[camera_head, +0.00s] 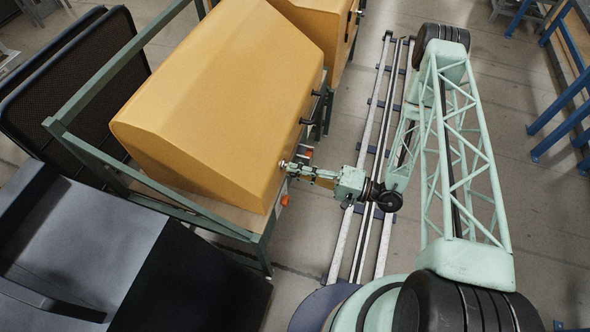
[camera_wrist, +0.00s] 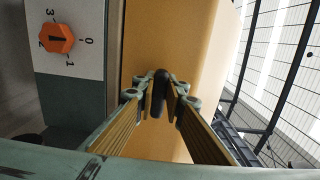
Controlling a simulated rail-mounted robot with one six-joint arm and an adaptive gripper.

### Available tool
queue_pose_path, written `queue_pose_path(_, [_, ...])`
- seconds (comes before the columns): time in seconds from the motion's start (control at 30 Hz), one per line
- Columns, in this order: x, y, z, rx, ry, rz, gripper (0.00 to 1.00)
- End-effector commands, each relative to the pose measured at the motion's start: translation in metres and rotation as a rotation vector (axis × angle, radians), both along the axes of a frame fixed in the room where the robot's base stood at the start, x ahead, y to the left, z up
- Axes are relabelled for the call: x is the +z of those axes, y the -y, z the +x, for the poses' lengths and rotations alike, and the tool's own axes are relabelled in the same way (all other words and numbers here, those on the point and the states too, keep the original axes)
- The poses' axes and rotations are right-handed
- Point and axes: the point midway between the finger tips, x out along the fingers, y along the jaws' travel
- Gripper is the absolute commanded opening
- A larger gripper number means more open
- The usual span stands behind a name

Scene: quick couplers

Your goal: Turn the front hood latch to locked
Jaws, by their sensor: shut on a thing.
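The yellow hood (camera_head: 215,90) sits on a green frame. In the wrist view its yellow face (camera_wrist: 195,45) fills the middle. My gripper (camera_head: 285,165) is at the near end of the hood's right side. In the wrist view my gripper (camera_wrist: 160,100) has its fingers on both sides of a black latch handle (camera_wrist: 161,88) and is shut on it. The handle stands lengthwise between the fingertips, along the picture's height. The latch's base is hidden, and in the head view my gripper covers this latch.
Two black handles (camera_head: 305,121) (camera_head: 316,93) stick out farther along the hood's side. An orange dial knob (camera_wrist: 57,38) on a white plate marked 0 to 3 is close beside my gripper. Green frame rails (camera_head: 215,225) run below the hood. My rail (camera_head: 345,240) lies on the right.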

Motion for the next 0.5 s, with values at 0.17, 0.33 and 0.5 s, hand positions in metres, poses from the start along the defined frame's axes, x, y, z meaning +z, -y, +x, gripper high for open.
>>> queue_pose_path(0.17, [-0.0004,0.0001,0.0000,0.000,0.009,-0.004,0.00])
queue_pose_path(0.33, [-0.0004,0.0001,0.0001,0.000,0.009,-0.004,0.00])
queue_pose_path(0.5, [-0.0004,0.0001,0.0001,0.000,0.008,-0.003,0.18])
